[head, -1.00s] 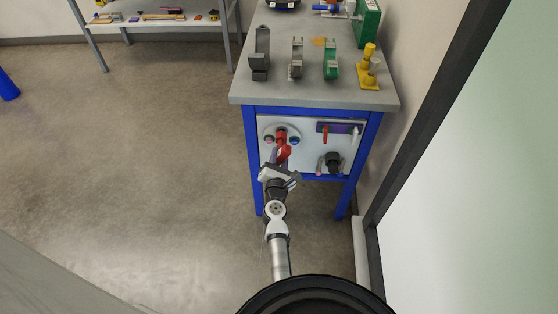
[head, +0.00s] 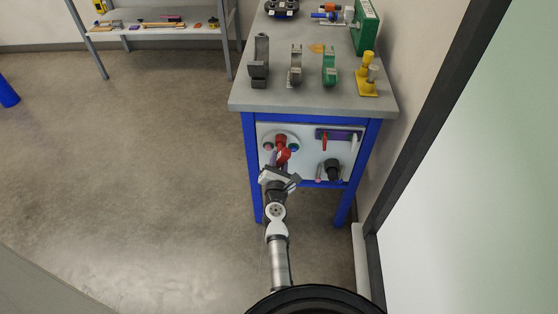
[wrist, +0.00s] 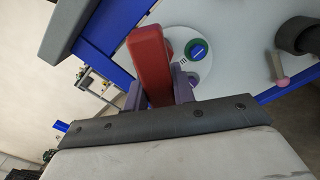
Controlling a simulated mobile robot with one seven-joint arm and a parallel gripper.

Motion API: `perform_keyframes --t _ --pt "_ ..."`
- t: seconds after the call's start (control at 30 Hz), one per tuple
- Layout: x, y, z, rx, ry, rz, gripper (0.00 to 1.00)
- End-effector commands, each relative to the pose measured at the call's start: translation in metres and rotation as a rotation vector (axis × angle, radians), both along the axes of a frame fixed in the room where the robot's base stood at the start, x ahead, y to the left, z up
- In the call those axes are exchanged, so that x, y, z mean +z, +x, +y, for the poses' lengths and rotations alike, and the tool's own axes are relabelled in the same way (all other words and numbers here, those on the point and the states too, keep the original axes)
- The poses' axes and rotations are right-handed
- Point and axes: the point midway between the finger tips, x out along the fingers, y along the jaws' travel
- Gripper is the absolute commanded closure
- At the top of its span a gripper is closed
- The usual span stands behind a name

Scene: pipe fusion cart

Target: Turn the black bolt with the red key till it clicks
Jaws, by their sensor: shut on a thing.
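A red key (head: 282,154) is at the round white plate (wrist: 232,50) on the left of the cart's front panel. My gripper (head: 278,166) is shut on it, and the red body (wrist: 150,62) stands between the purple fingers in the wrist view. The key's far end is hidden in the wrist view, so I cannot tell how it sits on a bolt. I cannot make out the black bolt for certain. A black cylinder (head: 333,168) sticks out low on the panel's right side and also shows in the wrist view (wrist: 296,36).
A purple holder (head: 338,135) with a red piece and a white piece hangs at the panel's upper right. Clamps and a yellow fitting (head: 368,76) stand on the cart top (head: 310,100). A wall and dark frame lie close on the right.

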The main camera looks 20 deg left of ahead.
Motion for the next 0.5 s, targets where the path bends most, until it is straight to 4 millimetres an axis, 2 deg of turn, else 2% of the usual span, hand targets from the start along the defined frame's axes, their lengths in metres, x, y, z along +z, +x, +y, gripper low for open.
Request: perform_keyframes --t 0.37,0.5 --pt "0.0008 0.0040 0.0013 0.000 0.010 0.002 1.00" --pt "-0.0001 0.0038 0.0016 0.000 0.097 0.026 1.00"
